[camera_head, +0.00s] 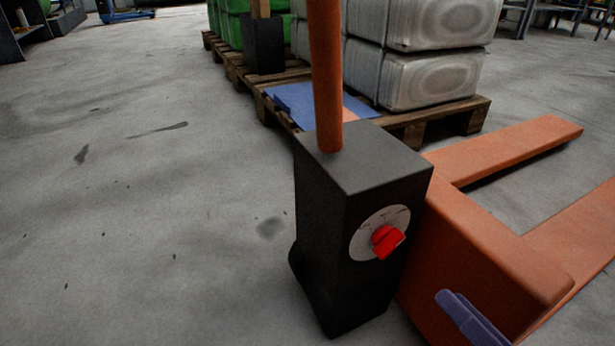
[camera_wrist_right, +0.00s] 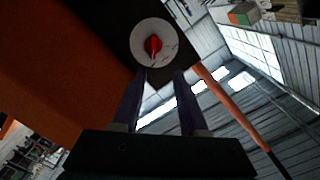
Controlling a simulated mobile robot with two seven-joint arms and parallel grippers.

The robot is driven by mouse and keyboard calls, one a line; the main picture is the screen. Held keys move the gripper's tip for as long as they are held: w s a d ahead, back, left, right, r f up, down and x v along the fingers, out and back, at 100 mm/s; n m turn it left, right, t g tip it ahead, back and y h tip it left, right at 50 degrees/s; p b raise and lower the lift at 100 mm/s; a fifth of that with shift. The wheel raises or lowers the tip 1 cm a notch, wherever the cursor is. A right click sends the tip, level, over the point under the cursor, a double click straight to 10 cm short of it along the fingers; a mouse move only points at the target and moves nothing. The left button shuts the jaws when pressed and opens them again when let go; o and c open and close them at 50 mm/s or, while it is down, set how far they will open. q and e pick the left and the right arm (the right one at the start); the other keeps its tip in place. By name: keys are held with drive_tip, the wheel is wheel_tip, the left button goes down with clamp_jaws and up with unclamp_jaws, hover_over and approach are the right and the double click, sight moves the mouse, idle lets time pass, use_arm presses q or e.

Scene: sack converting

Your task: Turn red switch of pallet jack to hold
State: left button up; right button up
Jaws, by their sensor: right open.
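The red switch (camera_head: 387,241) sits on a round white dial (camera_head: 362,238) on the side of the pallet jack's black housing (camera_head: 325,220). In the right wrist view the red switch (camera_wrist_right: 153,45) shows beyond the fingertips, on its white dial (camera_wrist_right: 140,32). The dial's markings are too small to read. My right gripper (camera_head: 462,312) is low and to the right of the switch in the head view, beside the orange body. It is open and empty, with its fingers (camera_wrist_right: 160,75) apart and clear of the switch. My left gripper is not in view.
The orange handle (camera_head: 326,75) rises from the housing's top. The orange body (camera_head: 480,240) and forks (camera_head: 520,148) extend right. Behind stands a wooden pallet (camera_head: 480,106) with white sacks (camera_head: 420,75) and green sacks (camera_head: 232,28). The floor at left is clear.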

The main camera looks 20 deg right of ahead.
sight(397, 245)
drive_tip(key=w+b, duration=0.1)
drive_tip(key=w, duration=0.2)
drive_tip(key=w+f+b, duration=0.1)
drive_tip(key=w, duration=0.2)
drive_tip(key=w+b, duration=0.2)
drive_tip(key=w, duration=0.1)
drive_tip(key=shift+w+a+f, duration=0.1)
drive_tip(key=shift+w+f, duration=0.1)
drive_tip(key=shift+f, duration=0.1)
drive_tip(key=shift+w+r, duration=0.1)
drive_tip(key=shift+w, duration=0.2)
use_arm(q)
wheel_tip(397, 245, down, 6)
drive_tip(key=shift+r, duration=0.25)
use_arm(e)
drive_tip(key=shift+c, duration=0.4)
clamp_jaws()
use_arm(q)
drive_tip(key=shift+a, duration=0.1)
